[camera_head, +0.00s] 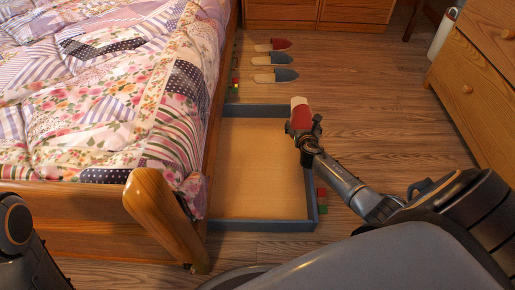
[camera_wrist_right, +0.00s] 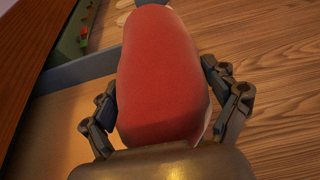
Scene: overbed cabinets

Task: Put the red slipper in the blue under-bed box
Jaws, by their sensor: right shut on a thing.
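The red slipper (camera_head: 301,117) with a pale insole is in my right gripper (camera_head: 305,131), which is shut on it. In the right wrist view the red slipper (camera_wrist_right: 162,75) fills the middle, with a finger of my right gripper (camera_wrist_right: 165,105) on each side. The blue under-bed box (camera_head: 313,181) is pulled out beside the bed and looks empty, with a tan bottom. In the head view the slipper shows by the box's right edge; its height above it is hard to tell. Part of my left arm is at the lower left; its gripper is not in view.
Another red slipper (camera_head: 281,44) and two blue-grey slippers (camera_head: 284,59) (camera_head: 286,75) lie on the floor behind the box. The bed (camera_head: 110,90) stands at left. A wooden dresser (camera_head: 480,65) is at right. Small coloured blocks (camera_head: 322,200) lie by the box's right side.

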